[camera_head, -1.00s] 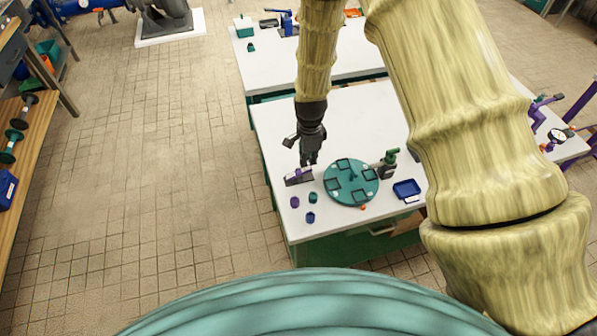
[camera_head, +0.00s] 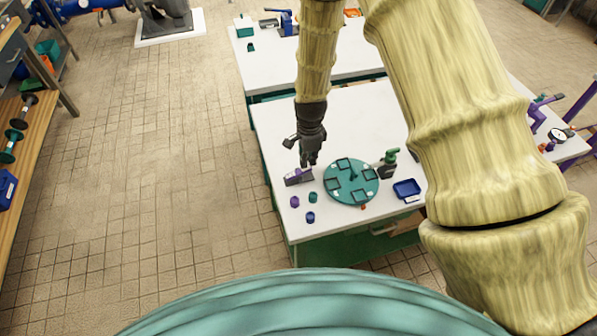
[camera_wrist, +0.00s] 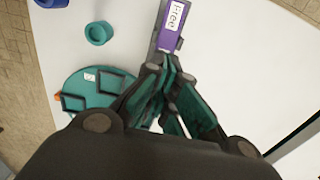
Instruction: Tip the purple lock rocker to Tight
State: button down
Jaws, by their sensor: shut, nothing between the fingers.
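The purple lock rocker (camera_head: 295,175) sits on a grey base at the left part of the white table. In the wrist view the rocker (camera_wrist: 173,27) shows a white label reading "Free"; no "Tight" label can be seen, and its near end is partly hidden by the fingers. My gripper (camera_head: 309,163) is shut and empty, pointing down just behind and right of the rocker. In the wrist view the fingertips (camera_wrist: 166,68) are at the near end of the rocker; I cannot tell whether they touch it.
A round teal plate (camera_head: 340,194) with square frames lies right of the rocker. Small purple (camera_head: 295,202), teal (camera_head: 313,198) and blue (camera_head: 310,217) pieces stand in front. A green-handled device (camera_head: 389,160) and a blue tray (camera_head: 406,187) are farther right.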

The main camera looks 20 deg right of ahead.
jog(key=shift+f+b, duration=0.55)
jog(key=shift+f, duration=0.9)
jog(key=shift+r+p, duration=2.7)
jog(key=shift+r, duration=1.6)
